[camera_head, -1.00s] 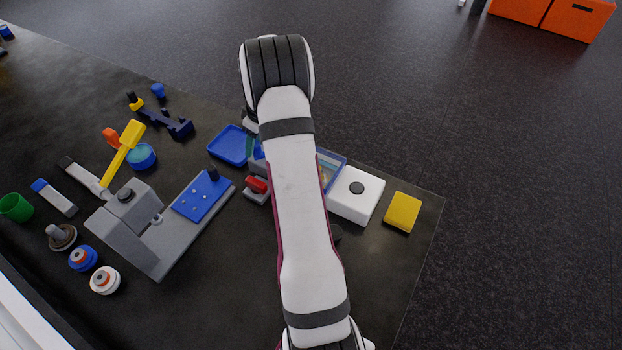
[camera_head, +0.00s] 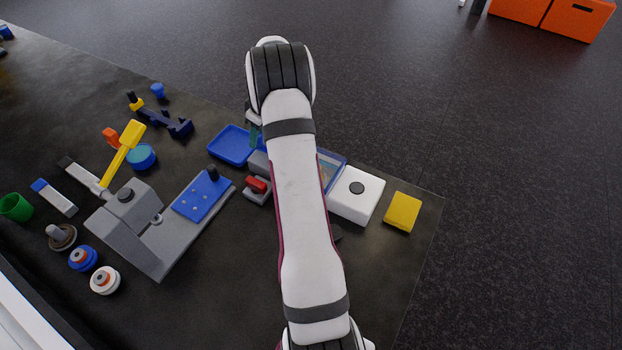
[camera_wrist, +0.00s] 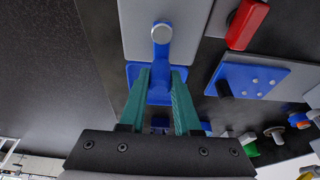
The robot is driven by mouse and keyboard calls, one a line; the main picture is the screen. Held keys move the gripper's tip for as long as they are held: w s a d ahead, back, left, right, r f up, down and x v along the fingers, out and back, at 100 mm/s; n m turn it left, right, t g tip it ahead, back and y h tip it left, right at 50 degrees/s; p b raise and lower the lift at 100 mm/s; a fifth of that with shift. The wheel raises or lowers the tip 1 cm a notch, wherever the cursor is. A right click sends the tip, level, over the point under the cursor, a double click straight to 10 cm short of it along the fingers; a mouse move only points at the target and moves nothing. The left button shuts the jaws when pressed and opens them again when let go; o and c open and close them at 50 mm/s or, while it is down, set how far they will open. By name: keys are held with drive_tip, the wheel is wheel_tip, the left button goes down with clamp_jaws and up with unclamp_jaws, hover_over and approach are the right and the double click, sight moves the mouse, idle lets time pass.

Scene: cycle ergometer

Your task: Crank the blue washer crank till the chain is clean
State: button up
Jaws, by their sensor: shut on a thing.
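In the wrist view the blue washer crank (camera_wrist: 161,58) runs from a silver pivot on a grey housing (camera_wrist: 190,35) down between my green fingers. My gripper (camera_wrist: 161,82) is shut on the crank's lower end; the exact contact is hard to see. In the head view my arm covers the crank and most of the washer; a bit of green finger from my gripper (camera_head: 254,138) shows left of the arm. Part of the washer's clear-sided box (camera_head: 332,165) shows right of the arm. I cannot make out the chain or how clean it is.
A blue tray (camera_head: 231,144) lies beside the washer. A red-handled part (camera_head: 258,186) and a grey stand with a blue plate (camera_head: 201,197) are to the left. A white box (camera_head: 356,196) and yellow block (camera_head: 402,212) are to the right. Several small parts crowd the table's left.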

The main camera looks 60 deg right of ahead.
drive_tip(key=shift+d, duration=0.55)
drive_tip(key=shift+s, duration=0.1)
drive_tip(key=shift+s+d, duration=0.2)
drive_tip(key=shift+d, duration=0.35)
drive_tip(key=shift+s+d, duration=0.35)
drive_tip(key=shift+d, duration=0.15)
